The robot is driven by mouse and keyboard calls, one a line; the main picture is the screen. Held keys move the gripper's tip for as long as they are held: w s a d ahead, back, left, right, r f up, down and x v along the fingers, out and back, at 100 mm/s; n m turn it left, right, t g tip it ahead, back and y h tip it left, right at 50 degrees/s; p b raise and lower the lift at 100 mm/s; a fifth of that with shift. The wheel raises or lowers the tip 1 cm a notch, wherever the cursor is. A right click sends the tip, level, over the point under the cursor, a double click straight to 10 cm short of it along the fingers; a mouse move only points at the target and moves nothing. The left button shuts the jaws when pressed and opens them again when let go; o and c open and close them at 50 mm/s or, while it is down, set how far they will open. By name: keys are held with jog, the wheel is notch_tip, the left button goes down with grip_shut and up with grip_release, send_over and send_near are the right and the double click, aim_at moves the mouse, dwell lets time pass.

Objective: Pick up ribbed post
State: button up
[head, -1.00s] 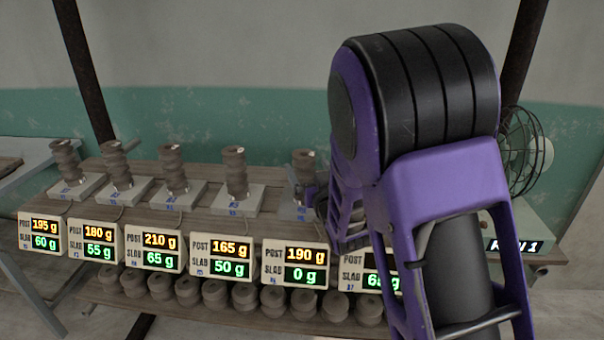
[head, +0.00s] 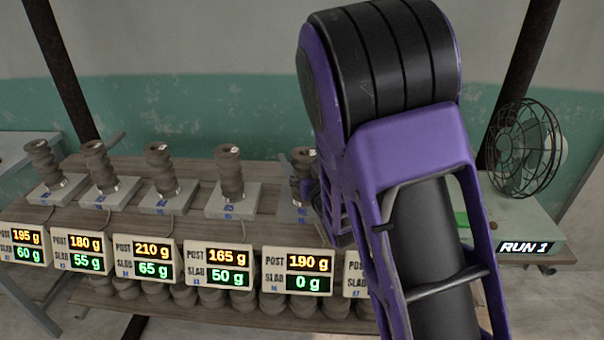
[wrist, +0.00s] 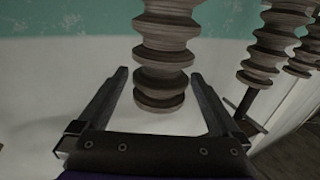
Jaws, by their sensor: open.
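A brown ribbed post (head: 301,160) stands on a white scale in the head view, partly hidden by my arm. My gripper (head: 312,190) is beside it, mostly hidden there behind my purple arm. In the wrist view my gripper (wrist: 158,75) is open, with one finger on each side of a ribbed post (wrist: 164,50). The post's lower end shows between the fingers, with gaps on both sides. I cannot tell how deep it lies between them. The display (head: 297,270) in front of this scale reads post 190 g, slab 0 g.
Several similar ribbed posts stand on scales to the left, such as the nearest one (head: 229,172). Displays line the front of the wooden bench (head: 190,229). More clay pieces sit on a lower shelf. A caged fan (head: 525,147) stands at right near a "RUN 1" sign (head: 524,247).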

grip_shut()
jog(key=shift+r, duration=0.15)
dwell(0.4)
